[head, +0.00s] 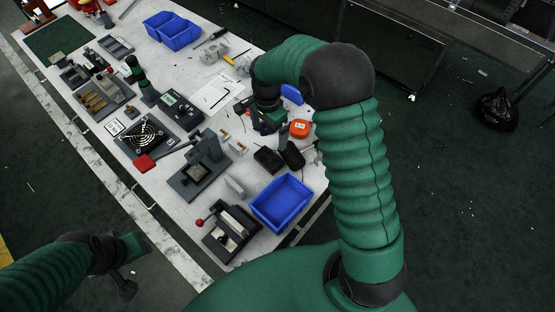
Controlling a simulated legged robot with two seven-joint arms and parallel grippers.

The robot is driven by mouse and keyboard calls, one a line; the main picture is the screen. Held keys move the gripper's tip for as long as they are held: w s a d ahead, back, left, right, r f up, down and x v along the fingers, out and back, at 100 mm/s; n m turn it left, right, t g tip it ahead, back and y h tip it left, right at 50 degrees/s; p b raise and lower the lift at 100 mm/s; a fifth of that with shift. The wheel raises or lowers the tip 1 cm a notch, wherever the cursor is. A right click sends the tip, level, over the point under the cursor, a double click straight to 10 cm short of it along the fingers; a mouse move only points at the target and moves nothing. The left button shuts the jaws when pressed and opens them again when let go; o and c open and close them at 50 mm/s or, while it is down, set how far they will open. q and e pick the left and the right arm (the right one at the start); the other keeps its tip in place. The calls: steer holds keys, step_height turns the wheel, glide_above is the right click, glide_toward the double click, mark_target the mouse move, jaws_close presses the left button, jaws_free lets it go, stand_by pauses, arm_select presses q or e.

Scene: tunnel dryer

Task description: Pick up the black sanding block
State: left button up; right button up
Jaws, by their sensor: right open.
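A black block (268,159), which looks like the sanding block, lies on the white workbench (232,212) above the near blue bin. A second dark, rounded object (293,156) lies just right of it; I cannot tell what it is. My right gripper (270,128) is open over the bench, just above the block in the picture and apart from it. My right forearm and wrist hide part of the bench there. My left gripper (125,283) hangs low at the lower left, off the bench; its jaws are too dark to read.
An orange box (299,129) is close to the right gripper. Several tools crowd the far bench.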

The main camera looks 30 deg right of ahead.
glide_above(269, 157)
steer(key=f, duration=0.8)
steer(key=shift+w+a+f, duration=0.1)
steer(key=shift+w+a, duration=0.05)
steer(key=shift+a, duration=0.2)
steer(key=f, duration=0.4)
steer(key=d+f+p, duration=0.1)
steer(key=f, duration=0.1)
steer(key=shift+s, duration=0.25)
steer(key=shift+a+f, duration=0.1)
steer(key=shift+a, duration=0.1)
steer(key=shift+w+a, duration=0.1)
steer(key=shift+a, duration=0.1)
steer(key=shift+c, duration=1.4)
steer(key=shift+d, duration=0.2)
steer(key=c, duration=1)
step_height(269, 157, up, 10)
steer(key=shift+a+r+b, duration=0.1)
steer(key=shift+b, duration=0.2)
